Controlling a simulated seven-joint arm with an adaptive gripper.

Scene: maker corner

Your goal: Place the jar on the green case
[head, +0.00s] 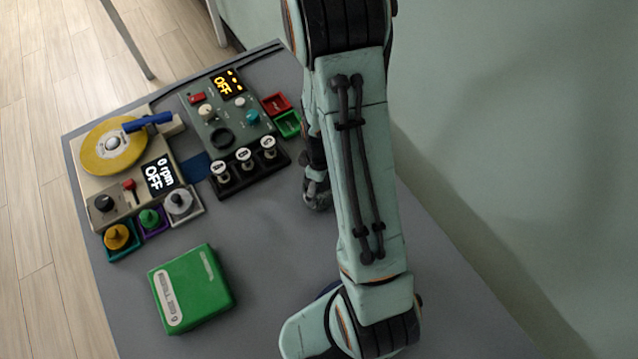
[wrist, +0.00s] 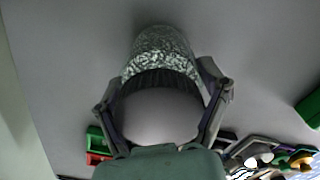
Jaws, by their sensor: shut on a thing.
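The jar (wrist: 163,52) shows in the wrist view, with speckled grey-white contents and a dark ridged lid with a pale top. My gripper (wrist: 160,82) has one finger on each side of the lid and is shut on the jar. I cannot tell whether the jar touches the table.
A turntable device (head: 113,147) and a control box (head: 228,112), both reading OFF, stand at the back left. Several knobs sit in coloured trays (head: 151,221) and a black rack (head: 248,172). Red (head: 276,103) and green (head: 288,124) bins lie near my arm. A wall is at right.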

